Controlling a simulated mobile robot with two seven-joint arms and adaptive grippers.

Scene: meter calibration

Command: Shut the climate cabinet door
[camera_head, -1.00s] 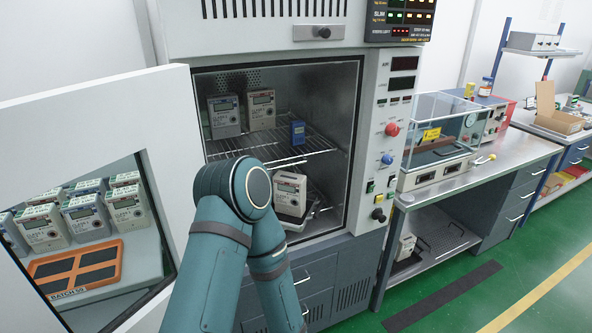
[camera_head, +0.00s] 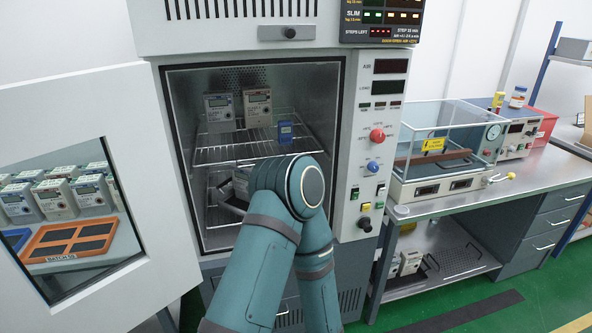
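The climate cabinet door (camera_head: 160,200) is a thick white panel with a window, standing wide open at the left. The cabinet's chamber (camera_head: 190,150) is open to view, with a wire shelf (camera_head: 240,152) inside. On the shelf stand two grey meters (camera_head: 219,112) (camera_head: 257,107) and a small blue device (camera_head: 286,132).
Through the door window show several meters (camera_head: 55,198) and an orange tray (camera_head: 68,242). A control panel with a red knob (camera_head: 377,135) flanks the chamber. A steel bench (camera_head: 440,204) with a clear-sided case (camera_head: 420,160) stands at right.

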